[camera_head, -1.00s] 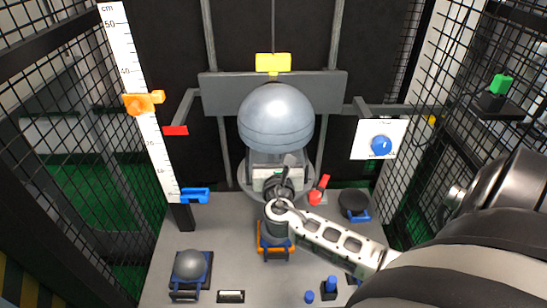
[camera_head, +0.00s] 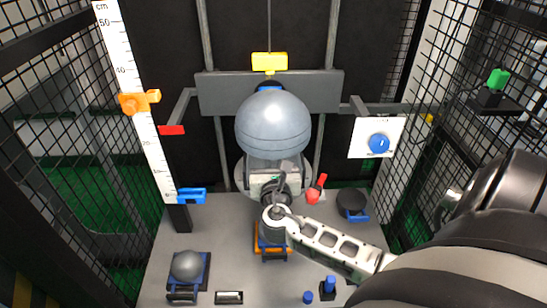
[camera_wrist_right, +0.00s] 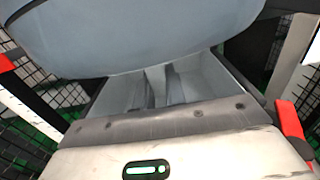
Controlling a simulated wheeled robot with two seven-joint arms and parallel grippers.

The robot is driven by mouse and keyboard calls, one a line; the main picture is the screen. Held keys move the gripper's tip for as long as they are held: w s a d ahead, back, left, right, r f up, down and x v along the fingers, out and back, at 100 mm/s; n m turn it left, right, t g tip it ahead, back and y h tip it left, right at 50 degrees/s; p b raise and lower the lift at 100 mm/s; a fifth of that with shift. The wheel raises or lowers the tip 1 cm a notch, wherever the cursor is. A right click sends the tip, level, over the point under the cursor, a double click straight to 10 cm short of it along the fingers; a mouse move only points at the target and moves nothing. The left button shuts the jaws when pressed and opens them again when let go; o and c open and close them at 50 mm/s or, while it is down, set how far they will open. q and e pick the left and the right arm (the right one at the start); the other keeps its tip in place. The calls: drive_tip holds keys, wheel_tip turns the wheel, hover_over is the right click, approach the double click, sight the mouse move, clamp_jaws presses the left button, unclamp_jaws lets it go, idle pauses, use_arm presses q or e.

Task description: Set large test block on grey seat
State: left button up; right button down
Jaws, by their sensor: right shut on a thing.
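A large blue-grey ball-shaped block (camera_head: 273,122), which I take for the large test block, is in my right gripper (camera_head: 272,168) in front of the tower's back beam. In the right wrist view its rounded underside (camera_wrist_right: 130,35) fills the top, directly above the jaws. The fingertips are mostly hidden under it. A pale grey round plate (camera_head: 242,172) shows partly behind the gripper; I cannot tell whether it is the grey seat. The block appears clear of the plate. My left gripper is not in view.
A yellow block (camera_head: 269,62) hangs above the ball. A red-handled part (camera_head: 315,190) stands close right of the gripper. A smaller grey ball (camera_head: 187,265) sits in a blue-framed holder at front left. An orange-framed holder (camera_head: 258,246) lies below my wrist. Mesh walls flank both sides.

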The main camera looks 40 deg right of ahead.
drive_tip(key=shift+r, duration=0.2)
drive_tip(key=c, duration=1.4)
unclamp_jaws()
drive_tip(key=shift+o, duration=0.2)
drive_tip(key=shift+s+f, duration=0.1)
drive_tip(key=shift+f, duration=0.3)
drive_tip(key=b+v, duration=0.1)
drive_tip(key=v, duration=1.5)
drive_tip(key=shift+r, duration=0.25)
